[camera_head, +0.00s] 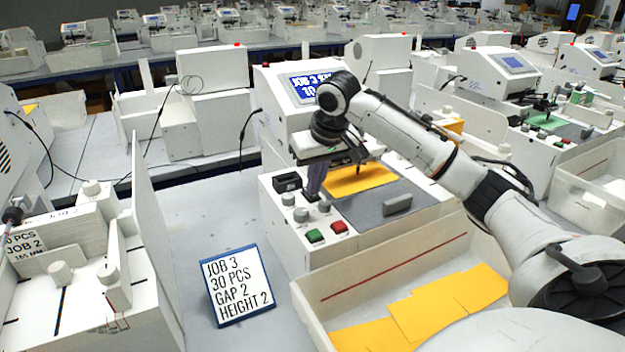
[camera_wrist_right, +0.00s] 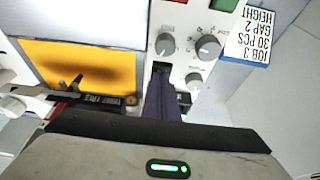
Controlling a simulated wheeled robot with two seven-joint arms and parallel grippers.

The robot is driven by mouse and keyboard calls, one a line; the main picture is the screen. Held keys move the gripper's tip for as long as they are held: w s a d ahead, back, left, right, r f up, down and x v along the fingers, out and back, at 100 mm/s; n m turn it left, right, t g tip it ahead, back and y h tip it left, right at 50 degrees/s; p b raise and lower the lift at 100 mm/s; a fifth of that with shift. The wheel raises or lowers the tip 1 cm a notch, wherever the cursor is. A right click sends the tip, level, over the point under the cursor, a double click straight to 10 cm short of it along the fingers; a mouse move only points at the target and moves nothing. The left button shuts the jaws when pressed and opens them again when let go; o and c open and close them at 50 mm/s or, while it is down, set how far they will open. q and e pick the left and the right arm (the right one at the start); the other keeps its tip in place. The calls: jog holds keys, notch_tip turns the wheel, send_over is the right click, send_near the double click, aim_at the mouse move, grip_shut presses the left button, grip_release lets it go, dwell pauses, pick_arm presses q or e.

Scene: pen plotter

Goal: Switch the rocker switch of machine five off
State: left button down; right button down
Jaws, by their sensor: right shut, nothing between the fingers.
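The machine in front of me has a white panel with a black rocker switch (camera_head: 287,182) at its left rear. Which way the switch is tipped is too small to tell. My right gripper (camera_head: 315,191) reaches down over this panel, its fingers shut and empty, just right of the switch. I cannot tell whether the tips touch the panel. In the right wrist view, the shut fingers (camera_wrist_right: 161,78) point at the panel beside the grey knobs (camera_wrist_right: 193,80); they hide part of the area around the switch. No number five is readable on the machine. My left gripper is out of view.
Green (camera_head: 315,236) and red (camera_head: 339,227) buttons sit forward of the knobs. A yellow sheet (camera_head: 360,179) lies under the machine's head. A job sign (camera_head: 238,285) stands at the left. A white bin (camera_head: 345,289) with yellow sheets is in front.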

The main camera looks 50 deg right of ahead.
jog(key=shift+f, duration=0.1)
jog(key=shift+r, duration=0.35)
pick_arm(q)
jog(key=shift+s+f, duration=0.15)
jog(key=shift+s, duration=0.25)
pick_arm(e)
jog(key=v, duration=1.3)
jog(key=shift+w+r, duration=0.15)
jog(key=shift+r, duration=0.15)
jog(key=shift+d, duration=0.1)
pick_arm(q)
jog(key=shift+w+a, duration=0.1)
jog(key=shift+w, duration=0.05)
pick_arm(e)
jog(key=shift+w+d+r, duration=0.2)
jog(key=shift+w+d, duration=0.3)
jog(key=shift+w, duration=0.15)
